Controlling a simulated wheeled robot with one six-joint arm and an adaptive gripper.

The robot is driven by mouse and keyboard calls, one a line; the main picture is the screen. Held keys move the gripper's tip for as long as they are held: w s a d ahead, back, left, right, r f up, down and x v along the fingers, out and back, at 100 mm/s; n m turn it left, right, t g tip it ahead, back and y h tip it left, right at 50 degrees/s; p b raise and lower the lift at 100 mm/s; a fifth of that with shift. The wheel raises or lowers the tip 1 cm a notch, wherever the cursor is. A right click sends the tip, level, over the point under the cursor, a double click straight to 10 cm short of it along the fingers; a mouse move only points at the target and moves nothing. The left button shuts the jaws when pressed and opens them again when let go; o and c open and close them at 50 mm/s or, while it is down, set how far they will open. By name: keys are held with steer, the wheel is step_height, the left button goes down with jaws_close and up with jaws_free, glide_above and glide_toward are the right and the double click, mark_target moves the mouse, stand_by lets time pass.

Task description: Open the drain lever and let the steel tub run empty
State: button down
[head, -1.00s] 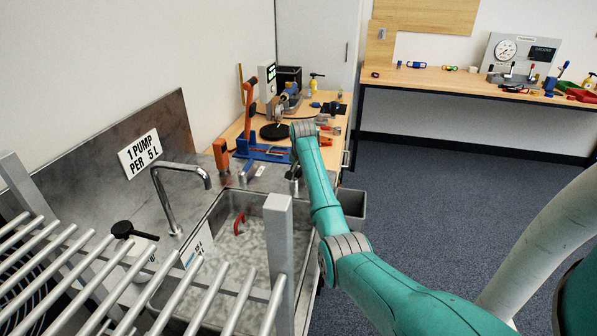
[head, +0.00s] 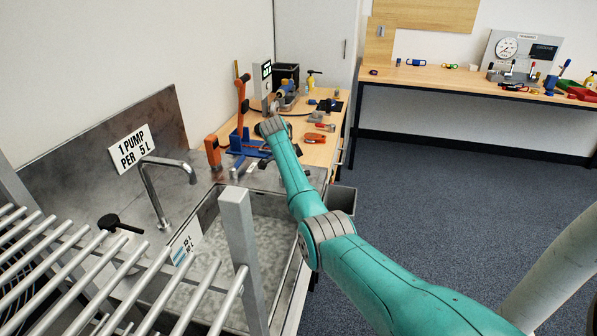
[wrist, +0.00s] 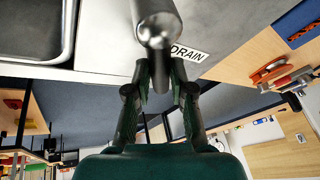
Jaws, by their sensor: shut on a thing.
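The steel tub (head: 268,204) stands at lower centre-left in the head view and shows a mottled grey inside; I cannot tell its water level. Its rim (wrist: 68,30) shows at upper left in the wrist view. The drain lever (wrist: 157,27) is a grey metal bar with a rounded end, beside a white DRAIN label (wrist: 189,53). My gripper (wrist: 160,78) is shut on the lever, one dark finger on each side of it. In the head view my arm largely hides the gripper and the lever.
A tall tap (head: 152,195) and a dark pump (head: 117,223) stand left of the tub. A metal rack (head: 85,275) and its post (head: 240,250) cover the foreground. A grey bin (head: 342,200) stands right of the tub. Tools lie on the wooden bench (head: 318,152) behind.

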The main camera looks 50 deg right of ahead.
steer(key=shift+s+a+m+g, duration=0.3)
steer(key=shift+m+g, duration=0.1)
steer(key=shift+m, duration=0.6)
steer(key=c, duration=1)
jaws_free()
steer(key=v, duration=1.2)
steer(key=shift+d, duration=0.1)
